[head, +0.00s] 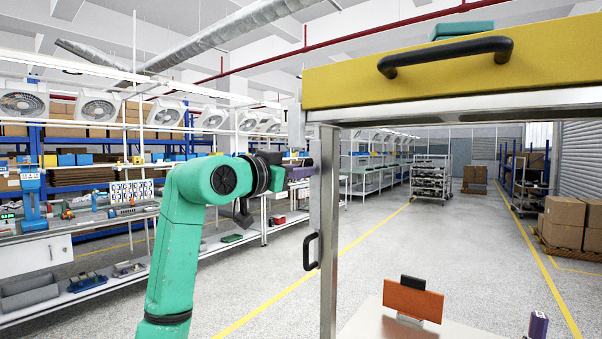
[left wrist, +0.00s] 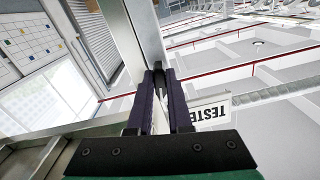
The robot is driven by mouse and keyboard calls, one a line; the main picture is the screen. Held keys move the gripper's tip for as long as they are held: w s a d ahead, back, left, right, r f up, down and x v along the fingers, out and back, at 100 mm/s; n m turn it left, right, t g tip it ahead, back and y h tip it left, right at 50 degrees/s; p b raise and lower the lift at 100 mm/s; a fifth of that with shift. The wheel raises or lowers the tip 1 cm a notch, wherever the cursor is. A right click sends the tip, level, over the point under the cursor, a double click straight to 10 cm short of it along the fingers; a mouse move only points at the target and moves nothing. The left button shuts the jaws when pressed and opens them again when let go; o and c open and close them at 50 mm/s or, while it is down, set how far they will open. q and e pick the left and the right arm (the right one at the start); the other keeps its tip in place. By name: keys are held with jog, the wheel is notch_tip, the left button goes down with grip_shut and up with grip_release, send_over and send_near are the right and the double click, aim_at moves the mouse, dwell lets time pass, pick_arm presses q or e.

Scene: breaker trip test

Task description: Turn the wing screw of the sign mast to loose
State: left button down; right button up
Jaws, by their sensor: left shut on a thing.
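My left gripper (head: 300,172) is at the end of the green arm, beside the upper part of a metal post (head: 328,225). In the left wrist view its two dark purple fingers (left wrist: 160,98) are closed around a small dark piece (left wrist: 159,77), which I take to be the wing screw. The fingers hide most of it, and I cannot tell which way its wings point. A white sign (left wrist: 211,114) with black letters, seen upside down and partly covered, is right of the fingers. A metal upright (left wrist: 146,40) runs up beyond the fingertips. My right gripper is not in view.
A yellow drawer front (head: 450,72) with a black handle is at the upper right, above a metal rail. A black handle (head: 311,252) is on the post's left side. An orange plate (head: 413,299) stands on the lower shelf. Workbenches line the left; the floor aisle is clear.

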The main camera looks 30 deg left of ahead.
pick_arm(q)
jog(key=shift+d+f+n, duration=0.1)
jog(key=shift+f+n, duration=0.05)
jog(key=shift+n, duration=0.95)
jog(key=c, duration=0.8)
grip_release()
jog(key=shift+c, duration=0.2)
jog(key=shift+s, duration=0.1)
